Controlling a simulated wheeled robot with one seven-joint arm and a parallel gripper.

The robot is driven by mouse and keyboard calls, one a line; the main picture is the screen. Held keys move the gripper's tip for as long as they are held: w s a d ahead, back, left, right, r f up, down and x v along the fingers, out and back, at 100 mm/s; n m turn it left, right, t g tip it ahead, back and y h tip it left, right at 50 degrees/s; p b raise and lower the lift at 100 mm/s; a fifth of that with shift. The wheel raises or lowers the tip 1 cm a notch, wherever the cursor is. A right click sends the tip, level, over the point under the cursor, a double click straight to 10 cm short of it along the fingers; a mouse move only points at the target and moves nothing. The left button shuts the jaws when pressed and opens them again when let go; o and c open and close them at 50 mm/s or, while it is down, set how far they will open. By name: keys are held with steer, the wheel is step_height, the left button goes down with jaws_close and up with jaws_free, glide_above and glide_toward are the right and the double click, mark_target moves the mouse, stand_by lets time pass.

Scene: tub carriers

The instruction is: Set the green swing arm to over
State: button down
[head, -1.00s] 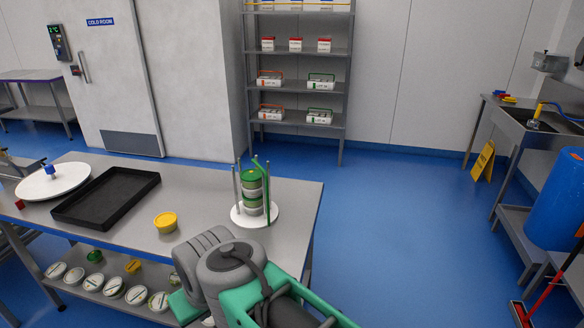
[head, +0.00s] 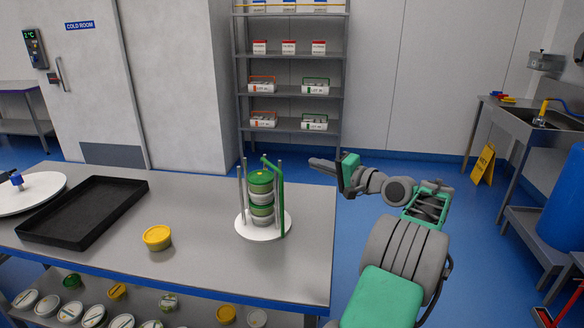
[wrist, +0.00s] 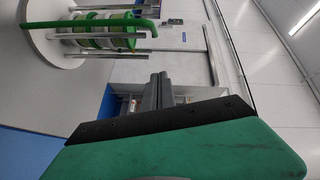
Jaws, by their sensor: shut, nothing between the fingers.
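The carrier has a white round base (head: 242,226) with grey upright posts, on the table near its right end. A stack of tubs (head: 261,198) with green lids stands between the posts. The green swing arm (head: 282,205) rises at the right of the stack and bends at its top towards the back left. I cannot tell whether its end lies over the top lid. It also shows sideways in the wrist view (wrist: 100,23). My gripper (head: 312,162) is shut and empty, right of the carrier, near its top height and apart from it; its fingers show in the wrist view (wrist: 158,80).
A yellow tub (head: 157,238) and a black tray (head: 82,208) sit on the table (head: 200,265) left of the carrier. A white disc (head: 30,192) is farther left. Tubs fill the shelf below. A rack (head: 290,90) stands behind.

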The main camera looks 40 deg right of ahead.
steer(key=w+a+f+p, duration=0.1)
steer(key=w+a, duration=0.4)
steer(key=w, duration=0.5)
steer(key=shift+f+p, duration=0.2)
steer(key=shift+p, duration=0.35)
